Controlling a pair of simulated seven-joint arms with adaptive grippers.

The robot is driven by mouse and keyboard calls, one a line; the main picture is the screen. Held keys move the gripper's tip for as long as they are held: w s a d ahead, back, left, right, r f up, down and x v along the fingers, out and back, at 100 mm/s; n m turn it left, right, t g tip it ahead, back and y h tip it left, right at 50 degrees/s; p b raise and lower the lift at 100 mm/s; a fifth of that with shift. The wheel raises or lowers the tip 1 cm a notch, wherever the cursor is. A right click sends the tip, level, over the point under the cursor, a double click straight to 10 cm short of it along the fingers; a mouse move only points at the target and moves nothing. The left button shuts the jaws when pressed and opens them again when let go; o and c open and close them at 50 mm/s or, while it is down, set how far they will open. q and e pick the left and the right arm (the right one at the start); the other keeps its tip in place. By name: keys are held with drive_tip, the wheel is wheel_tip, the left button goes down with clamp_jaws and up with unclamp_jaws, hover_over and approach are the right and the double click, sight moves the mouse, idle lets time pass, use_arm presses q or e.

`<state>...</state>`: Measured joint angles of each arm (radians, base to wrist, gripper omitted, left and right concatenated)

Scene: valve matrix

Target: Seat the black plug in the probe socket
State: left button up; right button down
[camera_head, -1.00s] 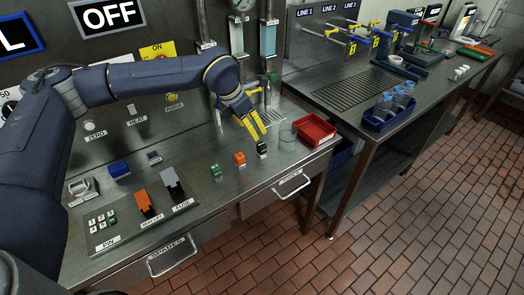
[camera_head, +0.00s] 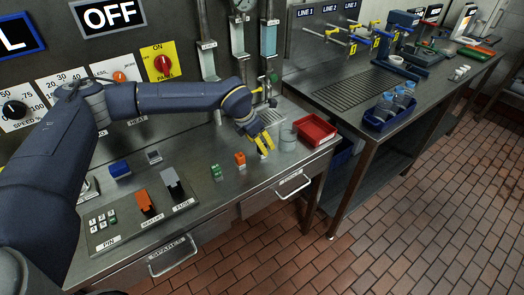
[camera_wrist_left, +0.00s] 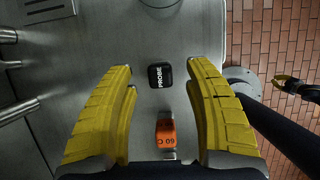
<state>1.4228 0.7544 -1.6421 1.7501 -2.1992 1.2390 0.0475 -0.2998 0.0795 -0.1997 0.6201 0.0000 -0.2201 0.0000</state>
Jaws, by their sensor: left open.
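The black plug (camera_wrist_left: 160,75), marked PROBE, stands on the steel bench in the left wrist view. It lies between and beyond the two yellow fingers, and neither touches it there. My left gripper (camera_head: 264,146) is open and empty, low over the bench's right part; it also shows in the left wrist view (camera_wrist_left: 162,85). In the head view its fingers hide most or all of the plug. I cannot make out the probe socket for certain. What looks like my right gripper (camera_wrist_left: 292,85) shows at the right edge of the left wrist view; its opening is unclear.
An orange block (camera_head: 239,159), marked 60 C in the wrist view, stands close by. A green block (camera_head: 216,172) and a blue block (camera_head: 119,168) are further left. A glass beaker (camera_head: 288,138) and red tray (camera_head: 315,129) stand to the right.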

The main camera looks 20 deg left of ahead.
use_arm(q)
drive_tip(key=shift+x, duration=0.75)
drive_tip(key=shift+c, duration=0.4)
clamp_jaws()
drive_tip(key=shift+r, duration=0.1)
